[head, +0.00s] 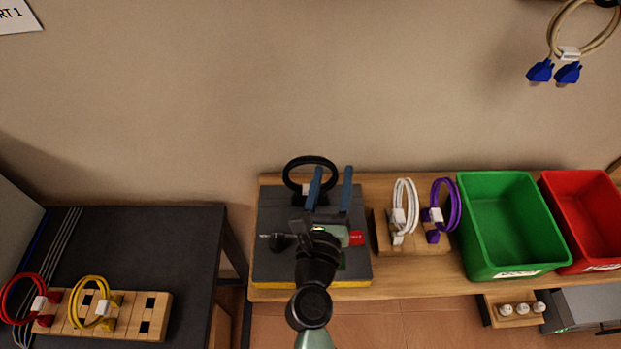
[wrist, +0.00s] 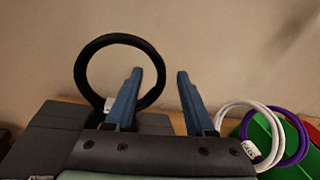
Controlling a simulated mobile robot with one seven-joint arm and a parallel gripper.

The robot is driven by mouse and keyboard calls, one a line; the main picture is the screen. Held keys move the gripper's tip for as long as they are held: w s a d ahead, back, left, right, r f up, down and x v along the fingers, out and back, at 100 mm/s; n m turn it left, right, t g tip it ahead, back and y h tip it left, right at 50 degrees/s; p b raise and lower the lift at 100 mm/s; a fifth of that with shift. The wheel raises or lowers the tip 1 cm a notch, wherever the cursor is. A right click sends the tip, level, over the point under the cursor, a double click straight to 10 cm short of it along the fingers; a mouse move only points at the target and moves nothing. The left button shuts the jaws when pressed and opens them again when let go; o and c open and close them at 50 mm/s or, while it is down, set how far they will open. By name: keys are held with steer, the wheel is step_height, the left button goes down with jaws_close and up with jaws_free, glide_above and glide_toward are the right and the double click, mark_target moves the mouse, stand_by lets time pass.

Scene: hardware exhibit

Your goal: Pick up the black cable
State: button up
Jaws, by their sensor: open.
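The black cable (head: 310,159) is coiled in a ring that stands up at the back of a grey block (head: 275,207) on the wooden table. In the wrist view the ring of black cable (wrist: 79,78) is left of centre, with a small pale tag low on its left side. My arm hides part of the block.
White (head: 404,205) and purple (head: 453,205) cables stand on a wooden block to the right, beside green (head: 515,240) and red (head: 588,225) bins. Red (head: 20,290) and yellow (head: 88,282) cables stand on the dark left table (head: 150,245). A wall rises behind.

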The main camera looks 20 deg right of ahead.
steer(key=x, duration=0.4)
steer(key=shift+w+d+r, duration=0.1)
steer(key=shift+w, duration=0.3)
steer(key=shift+c, duration=0.2)
jaws_close()
steer(key=shift+r, duration=0.1)
